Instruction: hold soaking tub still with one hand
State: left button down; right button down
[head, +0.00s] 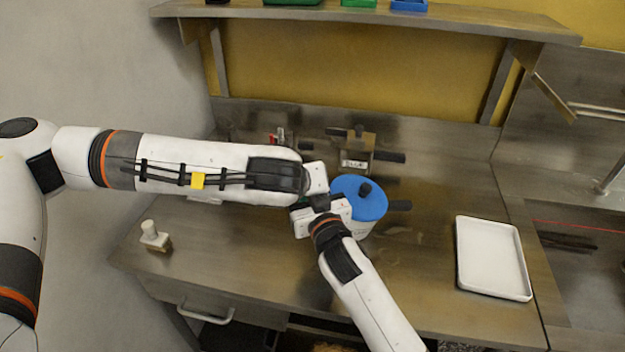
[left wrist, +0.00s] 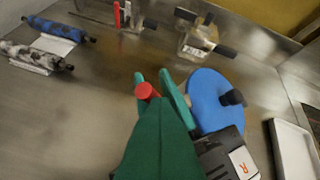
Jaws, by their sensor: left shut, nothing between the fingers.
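The soaking tub seems to be the white round tub (head: 359,228) with a blue lid (head: 369,205), a black knob on top and a dark handle at its right. The lid also shows in the left wrist view (left wrist: 208,105). My left gripper (left wrist: 155,85) has green fingers, shut and empty, left of the lid; a red round end shows by the fingertips. In the head view its fingers are mostly hidden. My right gripper, marked R (left wrist: 238,162), is close against the tub's near left side. Its fingers are hidden, so I cannot tell whether it grips the tub.
A labelled metal block with dark handles (head: 357,150) stands behind the tub. A white tray (head: 491,258) lies at right, before a sink. A small white-topped block (head: 153,237) stands at left. Blue (left wrist: 60,28) and patterned (left wrist: 35,58) rolls lie at far left.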

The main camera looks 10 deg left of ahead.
pick_arm(q)
jog(key=shift+s+a+f+n, duration=0.15)
jog(key=shift+s+a+f, duration=0.05)
jog(key=shift+a+f, duration=0.3)
jog(key=shift+s+a+f+n, duration=0.2)
jog(key=shift+a+f, duration=0.15)
jog(key=shift+a, duration=0.2)
jog(key=shift+r, duration=0.1)
jog(key=shift+w+d, duration=0.1)
jog(key=shift+d, duration=0.05)
jog(key=shift+w+d, duration=0.35)
jog(key=shift+d, duration=0.2)
